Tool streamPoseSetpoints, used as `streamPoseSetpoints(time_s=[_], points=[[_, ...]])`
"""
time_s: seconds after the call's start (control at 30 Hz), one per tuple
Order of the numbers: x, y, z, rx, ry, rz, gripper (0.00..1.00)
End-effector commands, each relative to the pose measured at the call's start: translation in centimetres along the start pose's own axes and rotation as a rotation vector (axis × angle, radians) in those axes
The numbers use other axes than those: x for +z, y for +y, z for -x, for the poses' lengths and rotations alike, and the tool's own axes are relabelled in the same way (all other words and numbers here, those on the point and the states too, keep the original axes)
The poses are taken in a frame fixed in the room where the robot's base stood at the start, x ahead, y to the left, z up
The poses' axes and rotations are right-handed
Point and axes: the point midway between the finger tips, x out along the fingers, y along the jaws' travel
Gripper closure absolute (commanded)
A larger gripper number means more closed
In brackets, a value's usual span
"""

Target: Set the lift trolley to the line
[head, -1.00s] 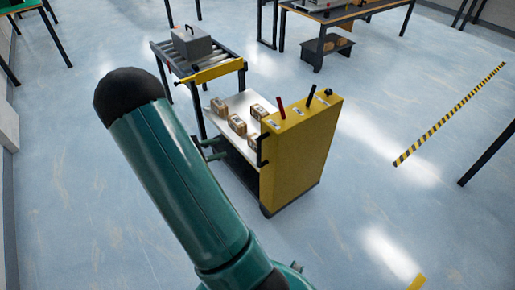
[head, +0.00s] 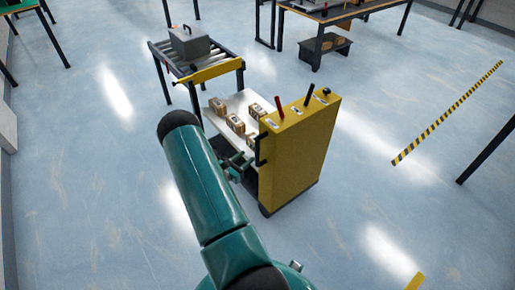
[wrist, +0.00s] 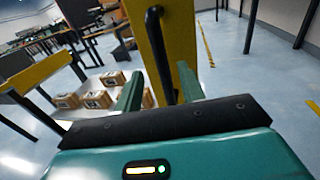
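The lift trolley has a yellow upright cabinet (head: 300,155) with a red lever, a black lever and a black knob on top. A black handle (head: 261,150) is on its left side. Its white platform (head: 240,101) carries several small brown boxes. My gripper (head: 242,163) is beside the cabinet, just left of the handle. In the wrist view my gripper (wrist: 159,72) is open, and the handle (wrist: 158,50) shows between its two green fingers. I cannot tell whether they touch it. A roller conveyor (head: 190,65) stands behind the platform.
A grey case (head: 190,43) sits on the conveyor, which has a yellow bar (head: 217,70) at its front. A black-and-yellow floor stripe (head: 450,112) lies to the right. A workbench (head: 345,14) stands at the back. The floor around the trolley is mostly clear.

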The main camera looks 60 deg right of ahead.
Motion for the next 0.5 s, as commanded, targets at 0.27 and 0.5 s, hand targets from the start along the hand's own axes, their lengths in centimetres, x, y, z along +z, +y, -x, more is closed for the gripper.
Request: streamPoseSetpoints(time_s=[0.27, 0.5], points=[[0.0, -0.1, -5.5, -0.004, 0.001, -0.001, 0.61], [-0.1, -0.1, -8.1, -0.002, 0.002, 0.0, 0.61]])
